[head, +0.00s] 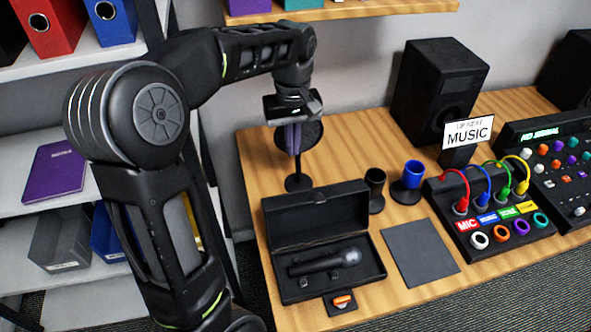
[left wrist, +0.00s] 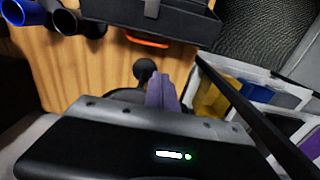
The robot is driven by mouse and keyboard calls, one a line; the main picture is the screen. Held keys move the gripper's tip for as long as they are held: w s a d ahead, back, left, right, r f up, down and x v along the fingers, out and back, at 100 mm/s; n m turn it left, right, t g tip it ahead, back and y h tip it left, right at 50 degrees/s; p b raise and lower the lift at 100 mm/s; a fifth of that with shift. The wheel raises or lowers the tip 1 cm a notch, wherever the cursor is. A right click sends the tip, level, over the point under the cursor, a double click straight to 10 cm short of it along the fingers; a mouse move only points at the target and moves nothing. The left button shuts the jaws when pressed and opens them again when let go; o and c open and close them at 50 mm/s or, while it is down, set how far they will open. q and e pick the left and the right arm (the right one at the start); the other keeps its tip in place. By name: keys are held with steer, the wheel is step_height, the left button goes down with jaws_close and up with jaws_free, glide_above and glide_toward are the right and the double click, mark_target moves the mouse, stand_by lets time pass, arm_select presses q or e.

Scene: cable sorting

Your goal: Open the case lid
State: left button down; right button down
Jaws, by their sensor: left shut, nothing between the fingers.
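The black case (head: 330,277) lies on the wooden table with its lid (head: 315,212) standing open at the back. A dark microphone (head: 325,262) lies in the case. An orange latch (head: 342,301) is at the case's front edge. My left gripper (head: 293,150) has purple fingers, shut and empty. It is above and behind the lid, apart from it, in front of a round black stand (head: 298,183). In the left wrist view, its fingers (left wrist: 161,92) point toward the case (left wrist: 150,15), which shows an orange handle (left wrist: 147,41). My right gripper is not in view.
Right of the case are a black cup (head: 375,190), a blue-rimmed holder (head: 411,180) and a dark mat (head: 419,252). A cable panel (head: 490,215) with coloured plugs, a speaker (head: 437,95) and a mixer (head: 560,170) stand further right. White shelves (head: 60,200) are at left.

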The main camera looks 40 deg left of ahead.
arm_select(q)
steer(key=f, duration=0.3)
steer(key=s+d+f+p, duration=0.1)
steer(key=f, duration=0.1)
steer(key=s+d+f, duration=0.1)
steer(key=f, duration=0.2)
steer(key=shift+d+f, duration=0.25)
steer(key=shift+f, duration=0.05)
steer(key=shift+s+d+p, duration=0.15)
steer(key=shift+d+p, duration=0.05)
steer(key=shift+p, duration=0.1)
